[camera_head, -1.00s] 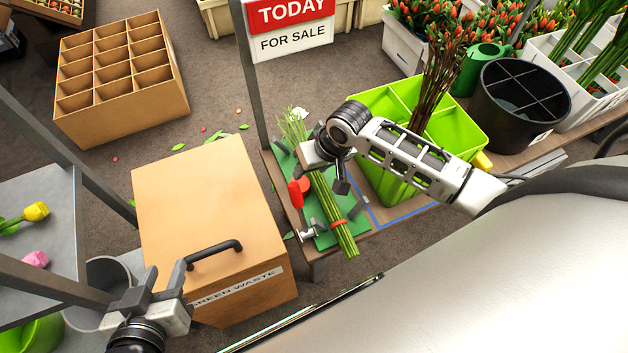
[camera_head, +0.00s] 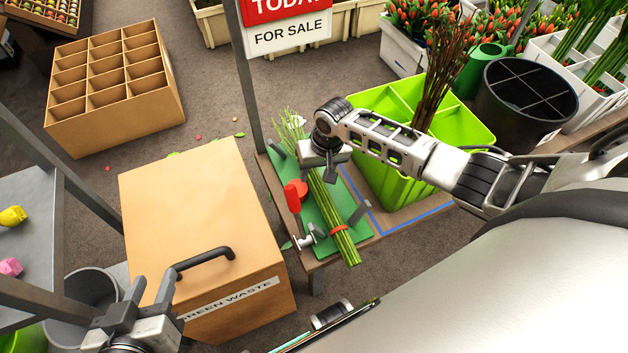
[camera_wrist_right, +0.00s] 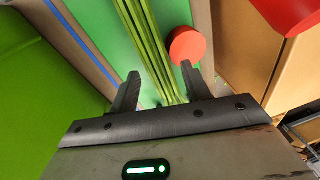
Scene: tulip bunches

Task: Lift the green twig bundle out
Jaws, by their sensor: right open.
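The green twig bundle (camera_head: 330,205) lies slanted on a green mat (camera_head: 277,178) on a low bench, with an orange-red band near its lower end. My right gripper (camera_head: 333,172) is over its upper part, open. In the right wrist view the gripper's two fingers (camera_wrist_right: 161,85) stand apart on either side of the green stems (camera_wrist_right: 150,45), which run between and beyond them. Whether the fingers touch the stems I cannot tell. My left gripper (camera_head: 150,288) is open and empty beside the green waste box, away from the bundle.
A red-handled clamp (camera_head: 295,195) sits close left of the bundle; its red knob (camera_wrist_right: 187,46) is close to a right finger. The cardboard waste box (camera_head: 195,200) stands left.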

